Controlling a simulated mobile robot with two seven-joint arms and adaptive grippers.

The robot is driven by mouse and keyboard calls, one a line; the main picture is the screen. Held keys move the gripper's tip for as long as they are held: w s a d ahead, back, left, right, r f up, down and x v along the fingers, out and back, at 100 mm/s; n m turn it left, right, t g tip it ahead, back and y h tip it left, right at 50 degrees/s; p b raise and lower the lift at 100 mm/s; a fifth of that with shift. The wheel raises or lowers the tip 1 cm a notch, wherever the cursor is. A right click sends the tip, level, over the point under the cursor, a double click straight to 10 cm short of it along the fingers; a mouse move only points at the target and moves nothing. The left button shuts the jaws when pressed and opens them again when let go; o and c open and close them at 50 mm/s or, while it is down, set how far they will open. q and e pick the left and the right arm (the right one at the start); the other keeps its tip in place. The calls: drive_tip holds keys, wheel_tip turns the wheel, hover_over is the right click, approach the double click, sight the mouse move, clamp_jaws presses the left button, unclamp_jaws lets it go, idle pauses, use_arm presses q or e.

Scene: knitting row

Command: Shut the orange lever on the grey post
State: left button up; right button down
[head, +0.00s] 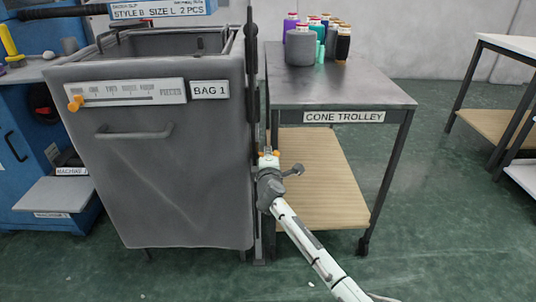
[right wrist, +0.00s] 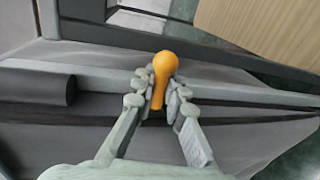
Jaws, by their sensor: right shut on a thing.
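The orange lever (right wrist: 165,68) shows in the right wrist view, its round knob above and its narrow stem between the fingers. My right gripper (right wrist: 159,98) is shut on it, with a finger pad on each side. The grey post (right wrist: 235,93) runs across that view behind the lever. In the head view my right gripper (head: 268,162) is at the narrow gap between the grey bag and the trolley, and only small bits of orange show there. The lever's pivot is hidden by the fingers. My left gripper is not in view.
The grey bag bin (head: 170,190) labelled BAG 1 stands close on the left of the gripper. The cone trolley (head: 385,95), with several yarn cones (head: 300,48) on top and a wooden lower shelf (head: 315,200), stands close on the right. Green floor is open at front right.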

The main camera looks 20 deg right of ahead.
idle(0.3)
drive_tip(key=c, duration=1.8)
unclamp_jaws()
drive_tip(key=shift+s, duration=0.1)
drive_tip(key=v, duration=1.2)
drive_tip(key=s+d+f+m+g, duration=0.3)
drive_tip(key=s+f+m, duration=0.1)
drive_tip(key=s+f, duration=0.35)
drive_tip(key=s+d+f+m+g, duration=0.3)
drive_tip(key=s+f, duration=0.4)
drive_tip(key=f, duration=0.1)
drive_tip(key=s+f+m+g+y, duration=0.1)
drive_tip(key=s+f+m+g, duration=0.2)
drive_tip(key=s, duration=0.6)
drive_tip(key=s+d+f+m+g+y, duration=0.1)
drive_tip(key=s+f+m+g+y, duration=0.1)
drive_tip(key=s+f, duration=0.4)
drive_tip(key=s+m+g, duration=0.1)
drive_tip(key=s, duration=0.3)
drive_tip(key=shift+s+d+f, duration=0.2)
